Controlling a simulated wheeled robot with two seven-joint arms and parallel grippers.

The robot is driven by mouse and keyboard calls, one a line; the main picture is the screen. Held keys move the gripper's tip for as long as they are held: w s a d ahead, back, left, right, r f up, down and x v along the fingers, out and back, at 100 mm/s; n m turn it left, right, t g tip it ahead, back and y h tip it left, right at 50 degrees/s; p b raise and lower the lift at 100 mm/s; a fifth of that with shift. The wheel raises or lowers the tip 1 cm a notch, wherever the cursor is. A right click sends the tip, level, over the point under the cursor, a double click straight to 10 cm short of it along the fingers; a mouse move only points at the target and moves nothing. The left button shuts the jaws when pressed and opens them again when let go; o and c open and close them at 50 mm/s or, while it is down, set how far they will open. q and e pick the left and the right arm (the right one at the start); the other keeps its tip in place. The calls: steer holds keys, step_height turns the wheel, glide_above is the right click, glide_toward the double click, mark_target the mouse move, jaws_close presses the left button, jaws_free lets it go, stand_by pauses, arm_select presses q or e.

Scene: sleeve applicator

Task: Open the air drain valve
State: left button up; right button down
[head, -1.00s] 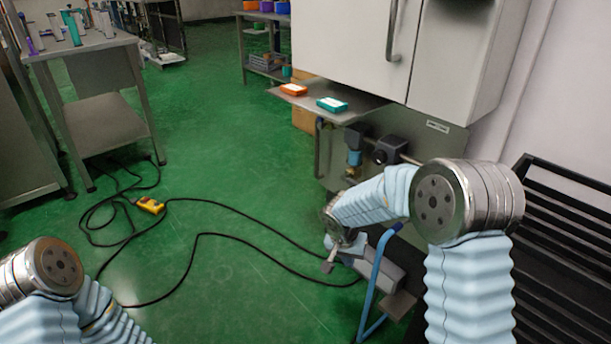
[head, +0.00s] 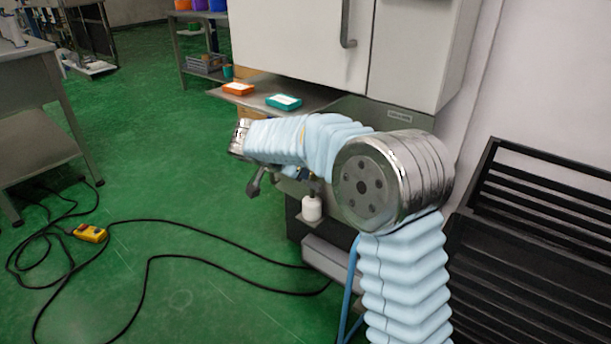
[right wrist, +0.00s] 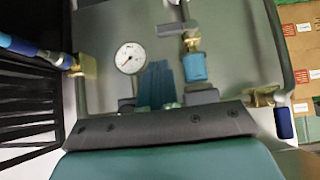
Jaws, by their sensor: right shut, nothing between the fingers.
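My right gripper (head: 254,183) is in front of the machine's lower side in the head view, small and dark at the end of my blue-sleeved arm. In the right wrist view its dark teal fingers (right wrist: 156,84) are shut and empty, in front of a grey panel (right wrist: 228,40). To their right, a brass fitting (right wrist: 262,97) with a blue grip (right wrist: 284,123) pointing down looks like the air drain valve; the fingers are apart from it. Its exact lever position is hard to tell. My left gripper is not in view.
The panel has a round gauge (right wrist: 130,58), a blue-bowled unit (right wrist: 194,66) and a blue hose (right wrist: 22,45). A white canister (head: 312,207) hangs below my arm. A yellow pendant (head: 90,233) and black cables lie on the green floor. A black rack (head: 545,250) stands right.

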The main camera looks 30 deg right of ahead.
mark_target(312, 183)
steer(key=x, duration=0.9)
steer(key=shift+a, duration=0.1)
